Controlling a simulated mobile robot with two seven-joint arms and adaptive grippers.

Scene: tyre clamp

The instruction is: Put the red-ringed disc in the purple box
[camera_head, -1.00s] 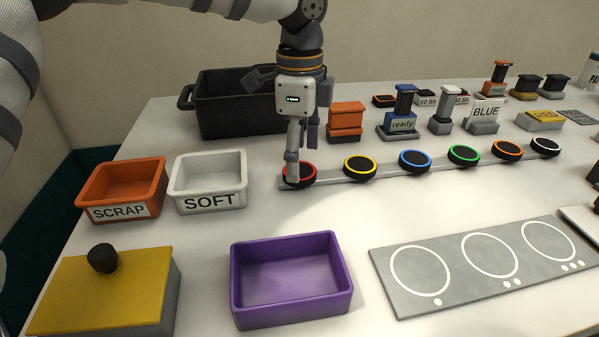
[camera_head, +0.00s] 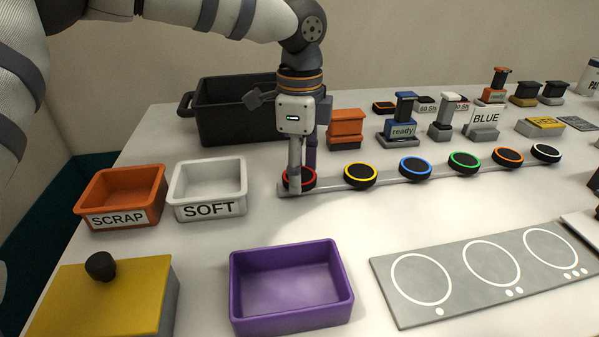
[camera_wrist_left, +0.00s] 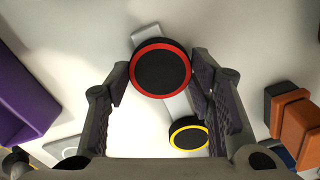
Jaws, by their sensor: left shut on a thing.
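The red-ringed disc (camera_head: 306,181) lies at the left end of a grey rail, its black top facing up. My left gripper (camera_head: 302,174) points down over it with one finger on each side. In the left wrist view the red-ringed disc (camera_wrist_left: 160,70) sits between the fingertips (camera_wrist_left: 160,82), and the gripper is shut on it. I cannot see clear space under the disc. The purple box (camera_head: 240,299) stands empty at the front centre; its edge also shows at the left of the wrist view (camera_wrist_left: 22,95). My right gripper is not in view.
The grey rail (camera_head: 335,187) carries yellow, blue, green, orange and white-ringed discs to the right. Orange SCRAP (camera_head: 83,196) and white SOFT (camera_head: 178,190) bins stand left, a black crate (camera_head: 235,135) behind. A circle-marked grey plate (camera_head: 455,285) lies front right. Table between rail and purple box is clear.

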